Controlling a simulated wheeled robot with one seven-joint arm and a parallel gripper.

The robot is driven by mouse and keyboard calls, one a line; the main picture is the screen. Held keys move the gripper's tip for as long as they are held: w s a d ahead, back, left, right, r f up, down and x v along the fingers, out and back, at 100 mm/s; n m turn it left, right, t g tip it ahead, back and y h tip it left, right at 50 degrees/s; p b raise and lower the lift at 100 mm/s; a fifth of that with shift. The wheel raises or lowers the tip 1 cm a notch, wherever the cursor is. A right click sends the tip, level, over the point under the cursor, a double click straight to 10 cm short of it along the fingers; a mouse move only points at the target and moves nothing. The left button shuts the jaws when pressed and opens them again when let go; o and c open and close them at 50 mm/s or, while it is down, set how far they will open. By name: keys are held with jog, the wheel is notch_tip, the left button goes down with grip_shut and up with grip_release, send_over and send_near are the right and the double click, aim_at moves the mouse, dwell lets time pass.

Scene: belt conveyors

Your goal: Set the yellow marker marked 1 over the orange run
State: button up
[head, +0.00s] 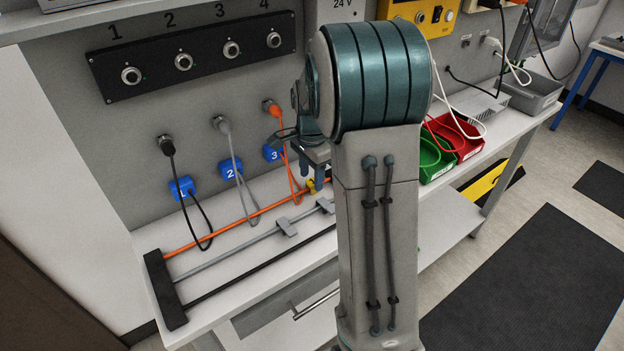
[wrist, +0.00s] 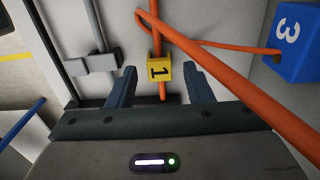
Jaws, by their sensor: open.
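The yellow marker marked 1 (wrist: 158,73) sits on the orange run (wrist: 162,95), which shows above and below it in the wrist view. In the head view the marker (head: 311,186) is at the right part of the orange run (head: 225,228), partly hidden by my arm. My gripper (wrist: 157,68) is open, with one finger on each side of the marker and a visible gap to each. In the head view my gripper (head: 317,168) is just above the marker.
A grey run with grey clips (wrist: 92,64) lies beside the orange one. The blue block 3 (wrist: 298,42) and a loose orange cable (wrist: 235,85) are close on the right.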

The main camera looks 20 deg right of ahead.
aim_at(312, 182)
notch_tip(312, 182, up, 10)
jog(key=f, duration=0.1)
jog(key=s+a+n+t, duration=0.1)
jog(key=s+a+n, duration=0.4)
jog(key=s+n, duration=0.3)
jog(key=s+a+f+n+t, duration=0.1)
jog(key=s+a+n, duration=0.4)
jog(key=s, duration=0.8)
jog(key=n+t, duration=0.1)
jog(key=n, duration=0.1)
jog(key=shift+s+a+f+n, duration=0.15)
jog(key=shift+s+f+n, duration=0.1)
jog(key=shift+s+n, duration=0.15)
